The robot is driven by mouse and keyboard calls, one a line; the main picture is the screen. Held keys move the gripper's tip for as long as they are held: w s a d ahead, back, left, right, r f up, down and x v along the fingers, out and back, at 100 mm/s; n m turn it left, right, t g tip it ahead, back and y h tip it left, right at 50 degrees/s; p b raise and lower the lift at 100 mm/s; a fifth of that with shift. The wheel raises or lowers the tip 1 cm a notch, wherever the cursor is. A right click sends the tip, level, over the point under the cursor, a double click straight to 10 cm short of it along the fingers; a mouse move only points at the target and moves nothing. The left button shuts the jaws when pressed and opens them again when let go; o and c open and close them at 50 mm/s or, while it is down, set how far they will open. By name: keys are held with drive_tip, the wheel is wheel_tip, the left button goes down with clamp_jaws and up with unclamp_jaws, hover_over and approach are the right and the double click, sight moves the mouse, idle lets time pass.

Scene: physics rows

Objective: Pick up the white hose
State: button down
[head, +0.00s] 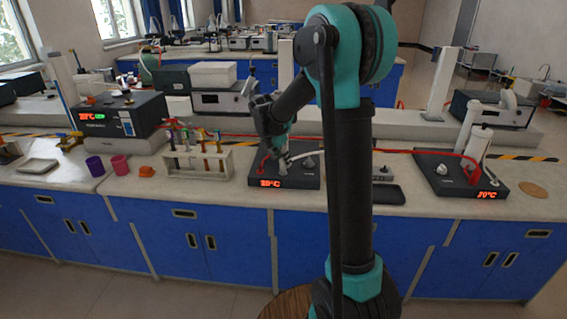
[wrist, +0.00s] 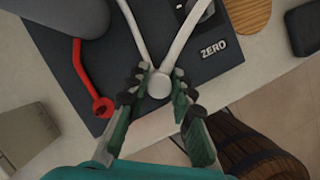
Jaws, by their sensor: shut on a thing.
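The white hose (wrist: 177,42) runs in a V shape over a dark device in the wrist view. Its round end (wrist: 160,85) lies between the fingertips of my gripper (wrist: 158,92), which is shut on it. In the head view my gripper (head: 276,145) is low over the dark hotplate (head: 290,177) with the red display. A short piece of the white hose (head: 303,155) shows there beside the fingers. The rest of it is partly hidden behind my arm.
A red hose (wrist: 80,70) lies left of the fingers. A test tube rack (head: 198,160) stands left of the hotplate, with an orange piece (head: 147,171) beyond it. Another hotplate (head: 462,172) stands at the right.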

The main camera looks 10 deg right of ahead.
wheel_tip(320, 180, up, 24)
drive_tip(key=shift+r, duration=0.15)
idle(1.3)
